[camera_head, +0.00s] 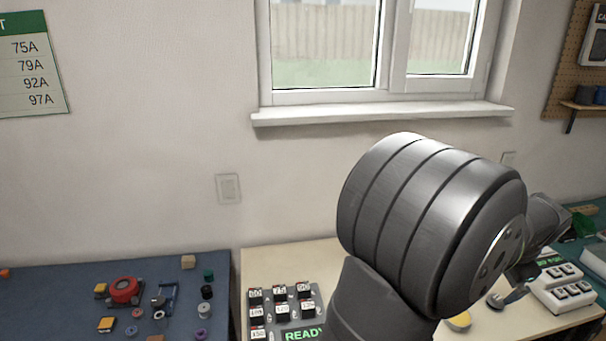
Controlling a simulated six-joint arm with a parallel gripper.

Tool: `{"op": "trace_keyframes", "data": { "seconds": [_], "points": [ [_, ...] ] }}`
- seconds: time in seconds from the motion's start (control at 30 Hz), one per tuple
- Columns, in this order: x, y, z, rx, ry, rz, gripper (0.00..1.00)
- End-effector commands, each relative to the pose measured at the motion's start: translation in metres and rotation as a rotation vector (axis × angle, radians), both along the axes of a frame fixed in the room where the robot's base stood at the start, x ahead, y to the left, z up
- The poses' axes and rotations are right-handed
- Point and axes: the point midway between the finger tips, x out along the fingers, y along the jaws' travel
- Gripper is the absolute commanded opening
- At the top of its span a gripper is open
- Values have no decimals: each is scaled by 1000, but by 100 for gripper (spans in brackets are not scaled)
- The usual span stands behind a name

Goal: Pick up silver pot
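I cannot pick out the silver pot for certain. A small silver-grey round piece (495,300) lies on the light bench at the right, close to my arm's dark links. A pale short cylinder (203,309) and a small greyish one (158,302) sit on the blue mat at the left; they are too small to identify. My arm's large grey joint fills the right foreground and covers much of the bench. My gripper's fingers cannot be made out; they are hidden behind or beyond the arm.
The blue mat (60,300) holds a red roll (124,290) and several small parts. A panel of labelled black keys (282,310) stands on the light bench (290,257). A white unit (562,290) with keys stands at the right. A window sill (380,113) is behind.

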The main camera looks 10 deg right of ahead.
Motion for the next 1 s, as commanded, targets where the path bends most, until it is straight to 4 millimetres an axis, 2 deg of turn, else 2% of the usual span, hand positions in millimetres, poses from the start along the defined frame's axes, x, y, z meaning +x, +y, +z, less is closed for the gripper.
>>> {"op": "trace_keyframes", "data": {
  "seconds": [0.27,0.37,0.5,0.7,0.83,1.0],
  "points": [
    [4,0,-6,1,16,0,98],
    [18,-1,-27,-3,78,-7,98],
    [51,-2,-70,-47,208,-19,98],
    [97,0,-115,-150,323,-20,98],
    [112,1,-128,-190,346,-18,98],
    [113,-7,-149,-197,352,-21,98]
  ]
}}
